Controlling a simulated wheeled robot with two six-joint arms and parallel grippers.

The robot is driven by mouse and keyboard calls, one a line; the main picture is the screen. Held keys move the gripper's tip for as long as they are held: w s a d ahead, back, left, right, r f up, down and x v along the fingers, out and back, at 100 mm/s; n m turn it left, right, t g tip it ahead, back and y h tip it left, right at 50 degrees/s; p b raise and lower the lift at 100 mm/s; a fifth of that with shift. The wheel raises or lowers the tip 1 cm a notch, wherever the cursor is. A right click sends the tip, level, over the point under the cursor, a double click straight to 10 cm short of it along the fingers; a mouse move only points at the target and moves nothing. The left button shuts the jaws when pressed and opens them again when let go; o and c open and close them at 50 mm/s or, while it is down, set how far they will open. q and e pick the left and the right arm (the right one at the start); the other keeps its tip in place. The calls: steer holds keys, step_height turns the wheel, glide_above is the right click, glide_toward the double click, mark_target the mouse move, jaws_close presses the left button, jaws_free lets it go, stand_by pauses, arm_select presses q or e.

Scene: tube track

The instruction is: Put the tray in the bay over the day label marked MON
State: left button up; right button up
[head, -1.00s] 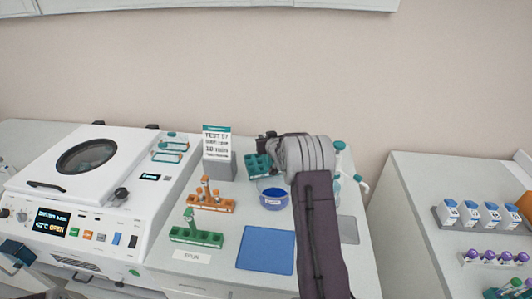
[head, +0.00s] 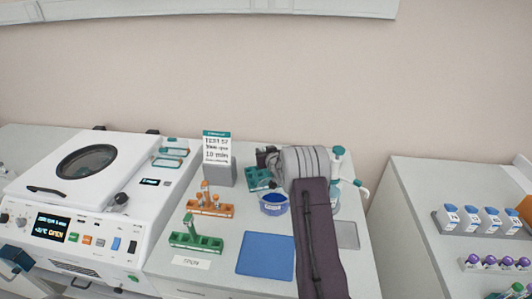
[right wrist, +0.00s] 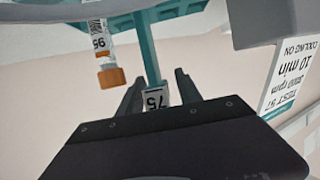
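A teal rack (head: 258,179) is on the bench by my right gripper (head: 268,158), whose tips are hidden in the head view. In the right wrist view the fingers of the gripper (right wrist: 160,90) point at the teal rack's frame (right wrist: 165,15), with a teal post and a white label reading 75 between them. I cannot tell whether they press on the post. A tube with an orange cap (right wrist: 110,77) and a label hangs beside it. No MON label is legible, and no bay is certain. My left gripper is not in view.
A white centrifuge (head: 85,205) reads OPEN at the left. An orange rack (head: 208,209), a green rack (head: 195,243), a blue cup (head: 273,203), a blue mat (head: 265,254) and a sign (head: 217,148) share the bench. White bottles (head: 470,216) stand on the right bench.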

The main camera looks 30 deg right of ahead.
steer(key=shift+s+r, duration=0.1)
steer(key=shift+r, duration=0.1)
steer(key=b+v, duration=0.1)
steer(key=v, duration=1)
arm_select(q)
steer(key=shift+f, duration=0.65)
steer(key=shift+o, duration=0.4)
arm_select(e)
steer(key=shift+s+a+r, duration=0.15)
steer(key=shift+s+a, duration=0.1)
steer(key=shift+s, duration=0.15)
